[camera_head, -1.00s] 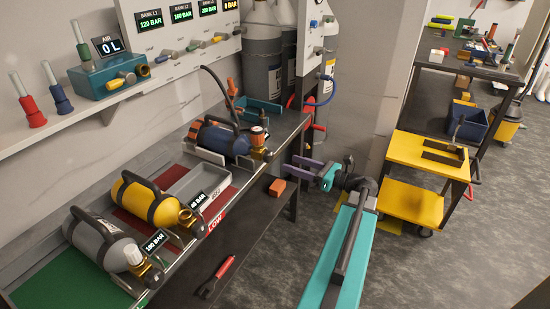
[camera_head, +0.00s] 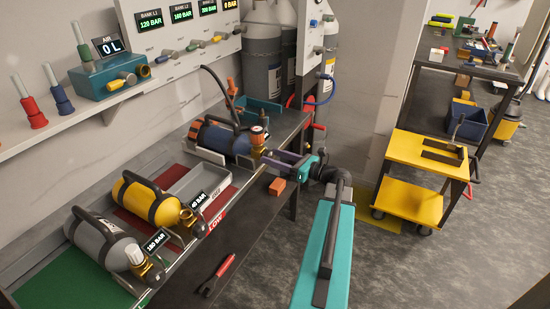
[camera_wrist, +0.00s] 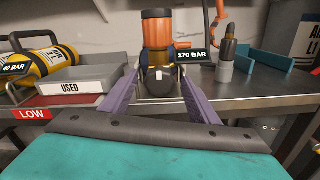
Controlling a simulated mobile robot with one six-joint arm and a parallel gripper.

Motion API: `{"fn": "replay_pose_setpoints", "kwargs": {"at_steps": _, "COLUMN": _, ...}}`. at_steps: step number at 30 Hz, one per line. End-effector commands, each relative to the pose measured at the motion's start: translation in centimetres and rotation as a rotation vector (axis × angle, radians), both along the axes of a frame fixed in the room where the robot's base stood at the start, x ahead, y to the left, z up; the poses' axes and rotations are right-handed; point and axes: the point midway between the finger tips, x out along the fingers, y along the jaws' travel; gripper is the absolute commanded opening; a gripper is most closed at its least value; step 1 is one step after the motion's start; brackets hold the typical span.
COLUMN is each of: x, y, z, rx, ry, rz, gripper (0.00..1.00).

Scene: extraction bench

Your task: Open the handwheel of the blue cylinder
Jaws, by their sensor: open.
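The blue cylinder (camera_head: 225,139) lies in a cradle at the far end of the bench, its brass valve (camera_head: 258,150) toward the bench's front edge. An orange-topped part (camera_head: 258,133) stands up at the valve; in the wrist view, an orange upright part (camera_wrist: 157,30) shows above a dark round knob (camera_wrist: 158,77) with a white mark. I cannot tell surely which is the handwheel. My gripper (camera_head: 279,158) is open, with purple fingers just in front of the valve. In the wrist view its fingers (camera_wrist: 158,92) are either side of the knob; contact is unclear.
A yellow cylinder (camera_head: 150,203) and a grey cylinder (camera_head: 103,238) lie nearer on the bench. A grey tray marked USED (camera_wrist: 70,88) is left of my gripper. An orange block (camera_head: 277,186) and a red-handled tool (camera_head: 219,274) lie on the dark lower surface. A yellow cart (camera_head: 425,150) stands right.

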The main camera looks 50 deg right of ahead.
Motion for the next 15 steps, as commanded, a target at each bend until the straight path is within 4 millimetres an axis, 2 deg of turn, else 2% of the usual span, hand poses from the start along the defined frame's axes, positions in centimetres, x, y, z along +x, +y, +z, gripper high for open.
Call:
{"fn": "replay_pose_setpoints", "kwargs": {"at_steps": 3, "x": 0.00, "y": 0.01, "z": -0.01, "rx": 0.000, "ry": 0.000, "rz": 0.000, "gripper": 0.54}}
{"fn": "replay_pose_setpoints", "kwargs": {"at_steps": 10, "x": -0.01, "y": 0.02, "z": -0.02, "rx": 0.000, "ry": 0.000, "rz": 0.001, "gripper": 0.15}}
{"fn": "replay_pose_setpoints", "kwargs": {"at_steps": 15, "x": -0.01, "y": 0.05, "z": -0.03, "rx": -0.004, "ry": 0.000, "rz": 0.001, "gripper": 0.14}}
